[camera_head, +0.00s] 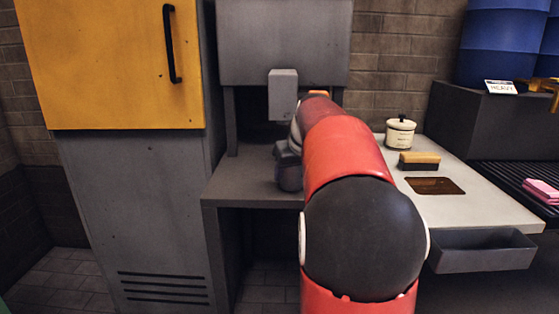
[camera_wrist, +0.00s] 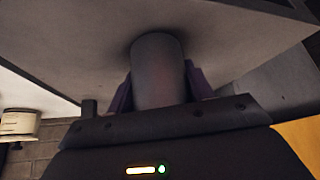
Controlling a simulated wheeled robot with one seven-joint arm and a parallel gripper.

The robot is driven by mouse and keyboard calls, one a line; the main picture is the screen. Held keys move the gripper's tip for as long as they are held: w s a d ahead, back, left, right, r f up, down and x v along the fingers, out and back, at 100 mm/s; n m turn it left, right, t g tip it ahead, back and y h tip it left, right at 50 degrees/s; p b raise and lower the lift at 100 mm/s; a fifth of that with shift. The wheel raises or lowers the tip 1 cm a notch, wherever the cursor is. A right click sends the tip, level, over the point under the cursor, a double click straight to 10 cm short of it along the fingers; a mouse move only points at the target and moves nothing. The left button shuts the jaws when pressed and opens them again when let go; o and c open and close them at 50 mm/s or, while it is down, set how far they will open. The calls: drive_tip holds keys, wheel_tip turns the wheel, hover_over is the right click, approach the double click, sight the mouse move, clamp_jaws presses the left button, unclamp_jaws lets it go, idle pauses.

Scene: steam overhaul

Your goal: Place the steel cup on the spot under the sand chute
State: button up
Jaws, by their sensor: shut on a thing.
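The steel cup (camera_wrist: 158,68) is a plain grey cylinder between the two purple fingers of my gripper (camera_wrist: 159,88), which is shut on it. The wrist view appears upside down. The cup's far end is at or very near the grey worktop (camera_wrist: 70,40), with a dark shadow around it; I cannot tell if it touches. In the head view the cup (camera_head: 290,179) shows low over the worktop, left of my red arm. The sand chute (camera_head: 283,95) is a grey box above it, on the front of a large grey hopper (camera_head: 285,40). The spot itself cannot be made out.
A tall cabinet with a yellow door (camera_head: 110,65) stands close on the left. On the right, a pale counter (camera_head: 480,205) holds a lidded pot (camera_head: 400,134), a brush (camera_head: 419,161) and a dark opening (camera_head: 435,186). Dark posts flank the space under the hopper.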

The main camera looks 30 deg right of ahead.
drive_tip(key=w, duration=0.3)
drive_tip(key=w+d+p, duration=0.1)
drive_tip(key=w, duration=0.1)
drive_tip(key=shift+w+d, duration=0.1)
drive_tip(key=shift+w, duration=0.3)
drive_tip(key=shift+s+f, duration=0.1)
drive_tip(key=shift+f, duration=0.1)
drive_tip(key=o, duration=1)
